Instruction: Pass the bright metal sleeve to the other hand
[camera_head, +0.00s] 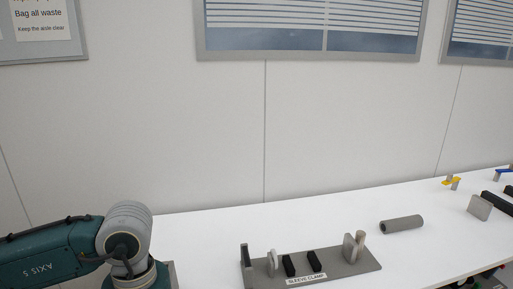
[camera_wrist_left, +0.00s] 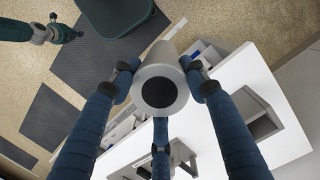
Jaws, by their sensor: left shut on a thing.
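The bright metal sleeve (camera_wrist_left: 181,92) is seen end-on in the left wrist view, with a dark round bore. My left gripper (camera_wrist_left: 162,98) has blue fingers closed around it and holds it above the floor and table edge. In the head view my left arm shows at the lower left, but its gripper and the sleeve are out of frame. In the left wrist view a teal arm, likely my right, comes in at the top left, and its gripper (camera_wrist_left: 60,32) is small and apart from the sleeve. I cannot tell its jaw state.
A sleeve clamp fixture (camera_head: 345,269) stands at the front of the white table (camera_head: 215,235). A darker grey sleeve (camera_head: 402,224) lies behind it to the right. A grey block (camera_head: 479,207) and a yellow-topped piece (camera_head: 452,182) are further right. The table left of the clamp is clear.

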